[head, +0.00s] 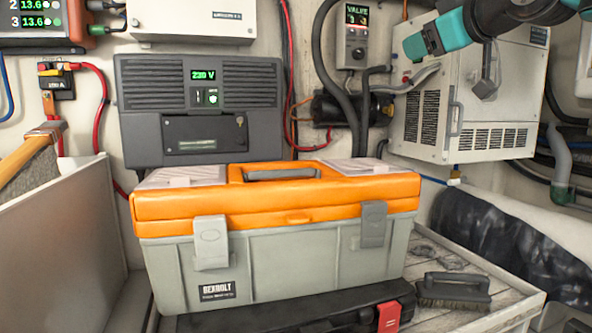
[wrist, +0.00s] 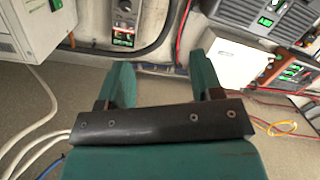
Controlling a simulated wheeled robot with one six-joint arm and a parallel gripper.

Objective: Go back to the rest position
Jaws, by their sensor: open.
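My gripper (head: 428,38) is at the top right of the head view, in front of the upper part of a white slatted cabinet. Its teal fingers point left, and part of the arm is cut off by the top edge. In the wrist view my gripper (wrist: 163,75) shows two teal fingers spread apart with nothing between them. It is open and empty, raised above the toolbox and to its right.
The slatted cabinet (head: 470,105), a dark inverter (head: 200,110) and hoses line the wall.

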